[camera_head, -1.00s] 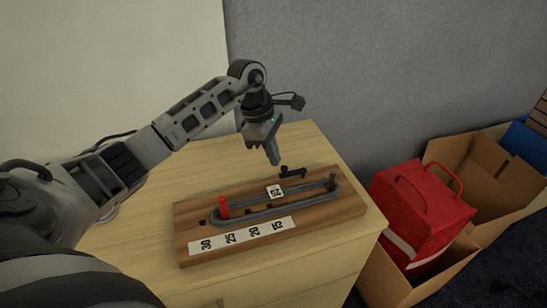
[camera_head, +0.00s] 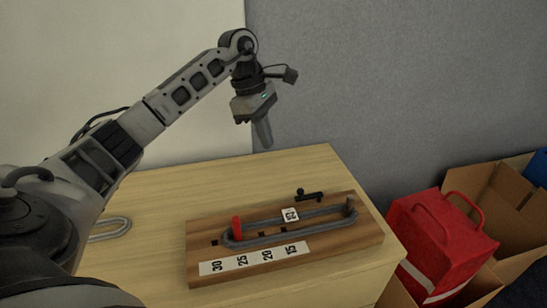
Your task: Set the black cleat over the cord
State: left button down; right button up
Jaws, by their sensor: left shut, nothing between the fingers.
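The black cleat (camera_head: 309,195) is a small dark piece at the back edge of the wooden board (camera_head: 340,255). I cannot tell whether it lies on the board or on the table just behind it. The grey cord (camera_head: 275,239) forms a long loop on the board, around a red peg (camera_head: 237,229) at the left and a grey post (camera_head: 350,205) at the right. My left gripper (camera_head: 265,143) is shut and empty, pointing down, above and to the left of the cleat, clear of the board. My right gripper is not in view.
A number strip (camera_head: 255,259) runs along the board's front, and a small white tag (camera_head: 290,215) sits by the cord. Another grey loop (camera_head: 110,229) lies on the table at left. A red bag (camera_head: 440,240) and cardboard boxes (camera_head: 490,190) stand to the right. The back-left tabletop is clear.

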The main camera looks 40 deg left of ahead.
pick_arm(q)
jog(key=shift+v, duration=0.85)
jog(key=shift+s+d+r+m, duration=0.2)
jog(key=shift+d+m, duration=0.3)
jog(key=shift+m, duration=0.3)
jog(key=shift+f, duration=0.15)
jog(key=p, duration=0.2)
send_near(309, 196)
notch_tip(309, 196, down, 4)
jog(key=s+a, duration=0.1)
jog(key=a, duration=0.2)
jog(key=shift+s+d+f, duration=0.1)
jog(key=shift+d+f, duration=0.25)
jog(key=shift+d, duration=0.35)
